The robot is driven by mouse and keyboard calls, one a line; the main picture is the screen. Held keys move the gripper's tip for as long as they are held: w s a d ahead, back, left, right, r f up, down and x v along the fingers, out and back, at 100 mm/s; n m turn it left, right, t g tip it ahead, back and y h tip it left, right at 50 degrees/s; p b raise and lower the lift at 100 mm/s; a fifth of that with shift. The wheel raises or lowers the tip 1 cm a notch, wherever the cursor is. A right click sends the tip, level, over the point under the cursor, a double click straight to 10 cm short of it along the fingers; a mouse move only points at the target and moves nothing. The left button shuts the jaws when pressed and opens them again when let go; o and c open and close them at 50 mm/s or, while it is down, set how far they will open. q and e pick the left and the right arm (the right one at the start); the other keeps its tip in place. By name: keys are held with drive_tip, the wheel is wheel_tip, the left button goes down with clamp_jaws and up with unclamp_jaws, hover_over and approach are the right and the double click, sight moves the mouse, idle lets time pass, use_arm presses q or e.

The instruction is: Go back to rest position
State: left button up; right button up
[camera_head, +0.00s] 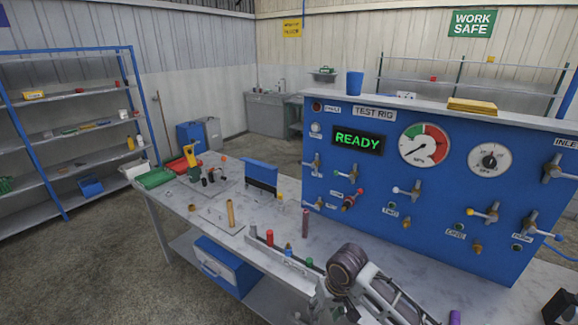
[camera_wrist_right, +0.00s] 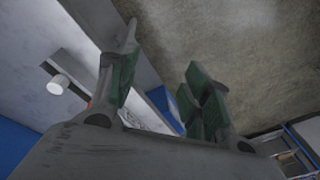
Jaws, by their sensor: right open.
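My right arm rises at the bottom middle of the head view, in front of the grey bench (camera_head: 262,212). Its gripper shows clearly in the right wrist view (camera_wrist_right: 163,85). The two fingers with green pads stand apart, and nothing is between them. Below the fingers, the view shows the bench edge, part of a blue box and the concrete floor. My left gripper is in neither view.
The blue test rig (camera_head: 385,215), its display reading READY, stands on the bench at the right. A holder with coloured pieces (camera_head: 283,257) and an upright tan cylinder (camera_head: 230,213) stand on the bench. A blue box (camera_head: 225,266) is below. Floor at left is clear.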

drive_tip(key=s+d+f+t+h, duration=0.2)
drive_tip(key=s+d+t, duration=0.1)
drive_tip(key=s+d, duration=1.15)
drive_tip(key=s+a+f+g+b, duration=0.1)
drive_tip(key=s+f, duration=0.1)
drive_tip(key=f, duration=1.6)
drive_tip(key=s+a+f+g+b, duration=0.1)
drive_tip(key=s+f, duration=0.1)
drive_tip(key=f, duration=1.6)
drive_tip(key=s+d+f+b, duration=0.1)
drive_tip(key=s+d+f, duration=0.1)
drive_tip(key=s+f, duration=0.8)
drive_tip(key=s+d+f+g+b, duration=0.1)
drive_tip(key=s+d+f, duration=0.1)
drive_tip(key=s+f, duration=0.9)
drive_tip(key=shift+s, duration=0.45)
